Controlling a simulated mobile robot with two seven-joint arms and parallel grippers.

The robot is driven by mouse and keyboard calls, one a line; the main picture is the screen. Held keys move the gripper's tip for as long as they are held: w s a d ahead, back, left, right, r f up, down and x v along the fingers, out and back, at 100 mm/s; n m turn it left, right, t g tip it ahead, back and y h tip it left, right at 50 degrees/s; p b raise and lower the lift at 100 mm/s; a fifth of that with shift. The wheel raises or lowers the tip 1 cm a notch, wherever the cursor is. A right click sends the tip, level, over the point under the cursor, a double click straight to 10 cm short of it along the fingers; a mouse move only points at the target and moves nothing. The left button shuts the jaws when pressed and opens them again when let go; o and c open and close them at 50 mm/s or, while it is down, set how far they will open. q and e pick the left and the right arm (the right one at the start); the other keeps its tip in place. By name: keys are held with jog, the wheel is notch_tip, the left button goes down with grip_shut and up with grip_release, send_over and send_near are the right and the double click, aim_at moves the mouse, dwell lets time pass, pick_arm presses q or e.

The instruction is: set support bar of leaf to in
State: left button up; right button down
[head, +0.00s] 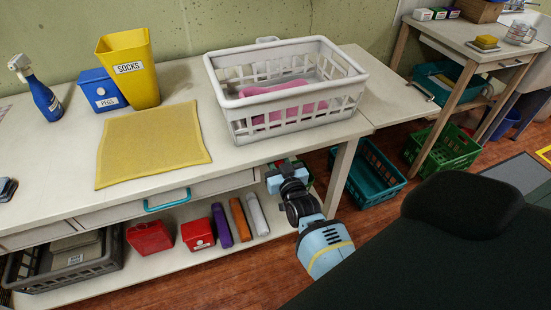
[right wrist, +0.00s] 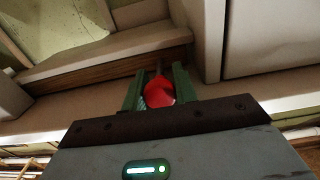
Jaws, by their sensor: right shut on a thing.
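The leaf (head: 392,92) is the narrow panel at the right end of the white workbench (head: 225,155) in the head view, and it lies about level with the top. My right gripper (head: 277,167) is under the bench's front edge, left of the front right leg. In the right wrist view my right gripper (right wrist: 158,88) is shut on a red knob (right wrist: 160,92), held between its green fingers. A thin rod shows behind the knob. Whether this is the leaf's support bar I cannot tell; the underside is hidden in the head view. My left gripper is in neither view.
A white laundry basket (head: 245,117) with pink cloth stands on the bench near the leaf. A yellow mat (head: 150,142) lies left of it. A teal crate (head: 378,185) stands on the floor under the leaf.

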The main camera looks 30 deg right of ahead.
jog(key=shift+a+f, duration=0.1)
jog(key=shift+a, duration=0.2)
jog(key=c, duration=1.4)
grip_release()
jog(key=v, duration=0.7)
jog(key=shift+s, duration=0.35)
